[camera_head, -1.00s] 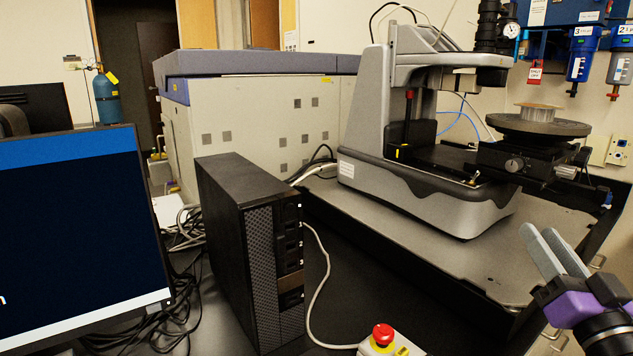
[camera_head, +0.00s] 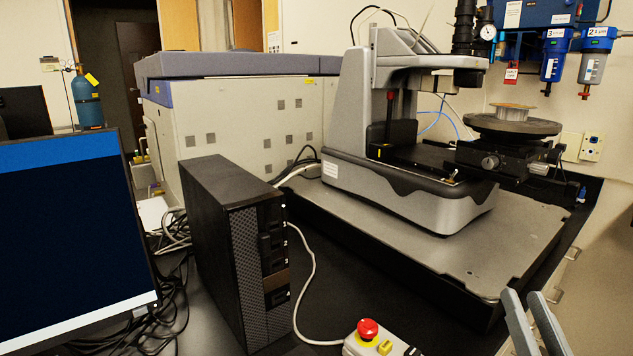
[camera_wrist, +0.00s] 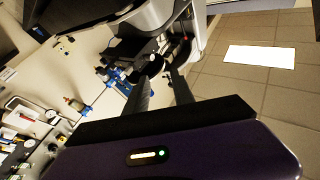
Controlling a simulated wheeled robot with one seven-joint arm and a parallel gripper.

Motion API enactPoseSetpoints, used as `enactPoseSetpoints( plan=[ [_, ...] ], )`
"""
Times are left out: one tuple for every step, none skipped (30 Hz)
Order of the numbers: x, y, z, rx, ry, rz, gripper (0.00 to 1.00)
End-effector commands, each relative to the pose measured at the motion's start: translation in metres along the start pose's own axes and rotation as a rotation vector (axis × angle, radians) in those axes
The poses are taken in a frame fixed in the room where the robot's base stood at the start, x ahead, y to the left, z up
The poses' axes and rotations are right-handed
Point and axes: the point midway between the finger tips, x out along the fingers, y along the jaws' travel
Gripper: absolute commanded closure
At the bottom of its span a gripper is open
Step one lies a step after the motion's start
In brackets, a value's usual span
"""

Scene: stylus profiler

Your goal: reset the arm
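My gripper (camera_head: 524,294) is at the lower right of the head view. Only its two grey fingers show there, apart and with nothing between them. In the wrist view my gripper (camera_wrist: 164,68) also shows two dark fingers with a gap between them, empty. The fingers are in front of the bench's right front edge and touch nothing that I can see. The rest of my arm is out of the head view. The grey stylus profiler (camera_head: 400,195) stands on the bench behind, with a round stage disc (camera_head: 513,125) at its right.
A black computer tower (camera_head: 258,260) and a monitor (camera_head: 70,235) stand at the left. A red emergency button (camera_head: 368,329) on a white box is at the front. The grey plate (camera_head: 440,258) is bare before the profiler. Open tiled floor (camera_wrist: 265,70) shows in the wrist view.

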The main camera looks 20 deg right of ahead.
Motion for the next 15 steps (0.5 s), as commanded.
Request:
enactPoseSetpoints(
  plan=[
    [-0.018, -0.007, 0.012, -0.010, -0.033, -0.009, 0.70],
    [-0.029, -0.011, 0.018, -0.017, -0.047, -0.015, 0.70],
    [-0.042, -0.016, 0.025, -0.027, -0.066, -0.023, 0.70],
    [-0.052, -0.020, 0.030, -0.034, -0.081, -0.031, 0.70],
    [-0.063, -0.024, 0.034, -0.040, -0.096, -0.039, 0.70],
    [-0.077, -0.029, 0.040, -0.049, -0.118, -0.050, 0.70],
    [-0.087, -0.033, 0.044, -0.054, -0.133, -0.060, 0.70],
    [-0.098, -0.037, 0.047, -0.062, -0.150, -0.070, 0.70],
    [-0.112, -0.042, 0.052, -0.069, -0.173, -0.084, 0.70],
    [-0.123, -0.045, 0.055, -0.076, -0.190, -0.095, 0.70],
    [-0.135, -0.049, 0.058, -0.081, -0.209, -0.107, 0.70],
    [-0.149, -0.053, 0.061, -0.090, -0.234, -0.123, 0.70],
    [-0.160, -0.056, 0.063, -0.095, -0.254, -0.135, 0.70],
    [-0.172, -0.059, 0.065, -0.101, -0.274, -0.148, 0.70],
    [-0.187, -0.063, 0.068, -0.107, -0.302, -0.166, 0.70]
  ],
)
